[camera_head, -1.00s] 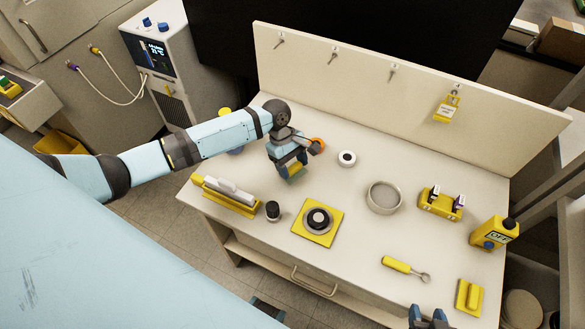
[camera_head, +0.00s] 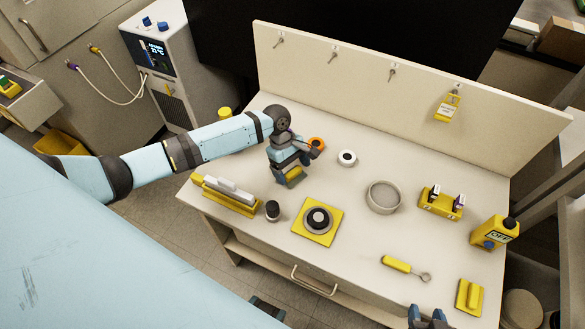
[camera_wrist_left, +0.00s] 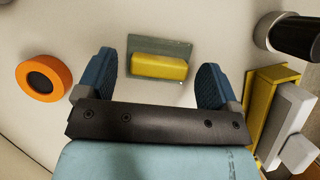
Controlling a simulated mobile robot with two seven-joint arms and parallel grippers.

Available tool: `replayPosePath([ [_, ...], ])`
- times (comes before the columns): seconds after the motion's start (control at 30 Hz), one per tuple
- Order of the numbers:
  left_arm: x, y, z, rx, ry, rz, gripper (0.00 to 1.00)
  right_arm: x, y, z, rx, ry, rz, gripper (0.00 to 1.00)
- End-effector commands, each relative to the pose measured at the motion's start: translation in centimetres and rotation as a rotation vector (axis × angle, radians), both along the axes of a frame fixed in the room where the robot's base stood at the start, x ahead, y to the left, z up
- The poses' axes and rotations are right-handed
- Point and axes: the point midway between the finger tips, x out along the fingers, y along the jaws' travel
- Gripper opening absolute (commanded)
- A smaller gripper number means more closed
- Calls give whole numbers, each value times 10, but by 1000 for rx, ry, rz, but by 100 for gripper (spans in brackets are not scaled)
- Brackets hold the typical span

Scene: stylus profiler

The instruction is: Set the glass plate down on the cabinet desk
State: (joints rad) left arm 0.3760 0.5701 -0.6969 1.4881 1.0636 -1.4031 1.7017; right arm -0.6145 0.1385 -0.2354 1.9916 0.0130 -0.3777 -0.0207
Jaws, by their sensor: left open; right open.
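The glass plate (camera_wrist_left: 160,60), a grey-green see-through pane with a yellow grip bar, shows in the left wrist view and appears to lie flat on the pale cabinet desk (camera_head: 350,250). My left gripper (camera_wrist_left: 158,82) is open, one blue finger on each side of the plate, with gaps to both. In the head view my left gripper (camera_head: 291,178) is over the left part of the desk and mostly hides the plate; a bit of yellow shows by the fingers. My right gripper (camera_head: 429,318) is open and empty at the bottom edge.
An orange ring (camera_head: 316,143), a white ring (camera_head: 347,158), a black-topped cylinder (camera_head: 272,210), a yellow holder with a pale bar (camera_head: 229,195) and a yellow square base (camera_head: 318,221) surround the left gripper. A round dish (camera_head: 384,197) stands further right. The desk's front middle is clear.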

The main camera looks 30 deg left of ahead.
Motion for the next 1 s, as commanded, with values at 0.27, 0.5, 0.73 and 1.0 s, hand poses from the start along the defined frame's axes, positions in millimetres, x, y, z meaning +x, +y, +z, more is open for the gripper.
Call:
replayPosePath([
  [0.27,7,19,48,0,-4,-1,86,0,-1,1,-1,0,0,48],
  [0.5,13,35,91,-1,-3,0,86,1,-1,2,-1,-3,0,48],
  [0.73,15,42,108,0,-1,-1,86,1,-1,3,0,-4,0,48],
  [1.0,15,43,110,-1,0,0,86,1,-1,3,0,-4,0,48],
])
